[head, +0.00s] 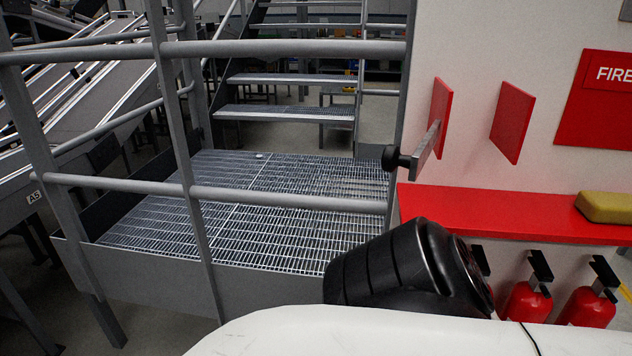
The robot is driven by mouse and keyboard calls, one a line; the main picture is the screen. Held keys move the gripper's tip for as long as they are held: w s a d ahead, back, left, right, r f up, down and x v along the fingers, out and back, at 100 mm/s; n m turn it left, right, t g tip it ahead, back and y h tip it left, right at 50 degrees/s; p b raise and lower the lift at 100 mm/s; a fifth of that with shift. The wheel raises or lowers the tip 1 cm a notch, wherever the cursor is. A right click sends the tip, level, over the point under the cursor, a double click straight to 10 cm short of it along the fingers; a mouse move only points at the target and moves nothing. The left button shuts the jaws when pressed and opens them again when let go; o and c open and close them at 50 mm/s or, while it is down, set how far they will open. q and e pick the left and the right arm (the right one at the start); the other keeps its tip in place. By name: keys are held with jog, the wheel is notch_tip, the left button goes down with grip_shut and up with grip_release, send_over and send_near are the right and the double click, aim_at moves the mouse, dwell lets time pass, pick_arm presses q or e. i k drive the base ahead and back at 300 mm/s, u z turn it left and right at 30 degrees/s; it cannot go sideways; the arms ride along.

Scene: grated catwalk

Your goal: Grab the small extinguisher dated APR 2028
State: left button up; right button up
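Small red fire extinguishers with black handles stand below a red shelf at the lower right. One extinguisher (525,303) and another to its right (587,307) show their upper parts. A further black handle (481,260) shows to the left, mostly hidden behind a dark rounded part in the foreground. The extinguishers' lower parts are cut off by the white surface in front. No date can be read on any of them; a bit of yellow (626,291), perhaps a tag, shows at the right edge. Neither of my grippers is in view.
The red shelf (490,212) juts from a white wall panel and carries a yellow block (604,207). Two red plates (512,122) and a black-knobbed peg (412,158) stick out above. A grey railing (290,200) borders the grated platform (250,195); stairs (290,110) rise behind.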

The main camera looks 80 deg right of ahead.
aim_at(531, 302)
jog(key=i, duration=1.05)
jog(key=z, duration=3.7)
jog(key=i, duration=0.5)
